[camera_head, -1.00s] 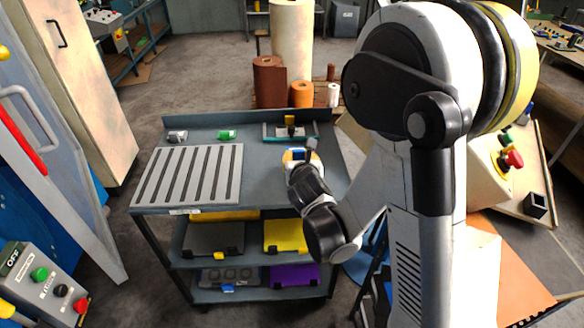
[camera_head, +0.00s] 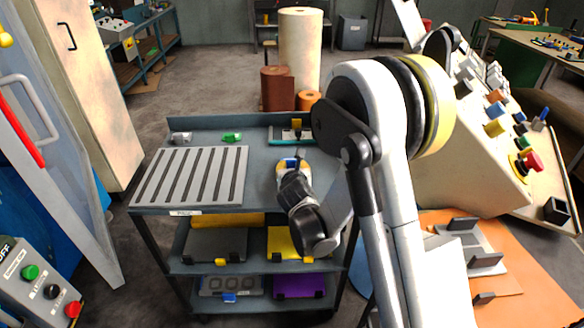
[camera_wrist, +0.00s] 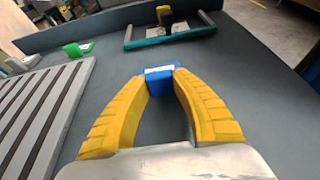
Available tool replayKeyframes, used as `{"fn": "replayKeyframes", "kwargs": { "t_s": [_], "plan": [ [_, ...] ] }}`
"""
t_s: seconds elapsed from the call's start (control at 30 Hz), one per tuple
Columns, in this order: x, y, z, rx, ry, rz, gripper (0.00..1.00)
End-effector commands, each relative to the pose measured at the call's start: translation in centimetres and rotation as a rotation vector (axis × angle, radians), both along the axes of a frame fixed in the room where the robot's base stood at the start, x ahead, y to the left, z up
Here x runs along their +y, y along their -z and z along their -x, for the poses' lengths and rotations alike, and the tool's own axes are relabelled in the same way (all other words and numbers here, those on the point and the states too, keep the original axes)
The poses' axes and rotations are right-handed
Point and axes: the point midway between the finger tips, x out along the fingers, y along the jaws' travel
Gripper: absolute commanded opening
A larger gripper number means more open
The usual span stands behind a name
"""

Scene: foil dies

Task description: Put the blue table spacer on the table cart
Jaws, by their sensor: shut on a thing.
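The blue table spacer (camera_wrist: 158,80) is a small blue block pinched between the yellow fingertips of my gripper (camera_wrist: 160,82) in the wrist view. In the head view my gripper (camera_head: 291,165) is over the right part of the cart's top, with a bit of blue at its tips. The table cart (camera_head: 262,188) has a grey top and lower shelves. The spacer is over the bare grey top; I cannot tell whether it touches the surface.
A slotted grey plate (camera_head: 190,176) covers the left of the cart top. A green piece (camera_head: 232,137), a metallic piece (camera_head: 181,137) and a teal-edged tray (camera_head: 292,134) lie along the back. The cart has a raised back edge. Brown and cream rolls (camera_head: 300,50) stand behind it.

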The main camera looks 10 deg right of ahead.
Motion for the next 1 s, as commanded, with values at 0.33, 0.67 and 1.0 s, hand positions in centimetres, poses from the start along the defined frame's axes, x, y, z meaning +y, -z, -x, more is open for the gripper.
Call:
{"fn": "replayKeyframes", "kwargs": {
  "t_s": [0.33, 0.67, 1.0],
  "plan": [
    [0.0, 0.3, 0.0, 0.0, 0.0, 0.0, 0.49],
    [0.3, -0.8, 1.4, 0.0, -0.001, 0.001, 0.49],
    [1.7, -3.3, 8.2, 0.0, -0.002, 0.001, 0.49]
  ]
}}
